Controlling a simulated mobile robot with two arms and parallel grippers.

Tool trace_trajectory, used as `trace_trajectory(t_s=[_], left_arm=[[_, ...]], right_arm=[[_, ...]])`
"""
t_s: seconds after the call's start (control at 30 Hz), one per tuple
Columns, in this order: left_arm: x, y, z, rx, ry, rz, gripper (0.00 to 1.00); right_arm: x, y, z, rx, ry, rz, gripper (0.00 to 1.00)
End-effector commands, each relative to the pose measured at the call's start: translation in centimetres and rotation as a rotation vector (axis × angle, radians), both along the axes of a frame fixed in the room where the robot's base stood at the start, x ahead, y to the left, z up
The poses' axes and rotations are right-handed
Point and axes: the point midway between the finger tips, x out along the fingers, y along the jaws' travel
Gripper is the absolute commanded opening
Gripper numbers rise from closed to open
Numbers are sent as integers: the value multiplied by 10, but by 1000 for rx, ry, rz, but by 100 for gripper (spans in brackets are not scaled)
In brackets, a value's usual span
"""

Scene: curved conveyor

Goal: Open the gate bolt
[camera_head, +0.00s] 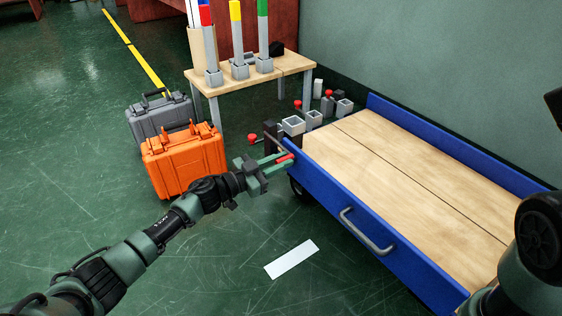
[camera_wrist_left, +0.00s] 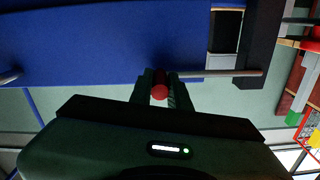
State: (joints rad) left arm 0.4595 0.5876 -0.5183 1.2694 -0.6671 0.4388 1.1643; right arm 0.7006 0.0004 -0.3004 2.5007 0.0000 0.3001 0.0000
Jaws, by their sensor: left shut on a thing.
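The blue gate panel (camera_head: 322,190) runs along the near side of the wooden-decked cart. The gate bolt has a red knob (camera_head: 285,159) near the panel's far-left end. My left gripper (camera_head: 277,161) is shut on this knob. In the left wrist view, the red knob (camera_wrist_left: 160,91) sits between the two fingers (camera_wrist_left: 161,88). The bolt's grey rod (camera_wrist_left: 235,74) lies along the blue panel and reaches across to a dark post (camera_wrist_left: 262,45). The fingers hide part of the rod. My right gripper is not in view; only part of my right arm shows at the lower right.
An orange case (camera_head: 185,160) and a grey case (camera_head: 160,115) stand on the floor left of my left gripper. A wooden table (camera_head: 290,66) with coloured posts stands behind. Grey blocks lie near the cart's far end. A grey handle (camera_head: 365,232) sticks out from the panel.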

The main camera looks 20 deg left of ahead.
Motion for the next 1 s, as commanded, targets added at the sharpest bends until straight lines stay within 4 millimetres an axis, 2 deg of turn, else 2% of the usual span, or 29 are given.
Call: trace_trajectory(t_s=[0.83,1.0], left_arm=[[0,0,0,1,1,0,0],[-9,-12,5,-2,2,-3,0]], right_arm=[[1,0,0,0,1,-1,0],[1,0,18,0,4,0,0]])
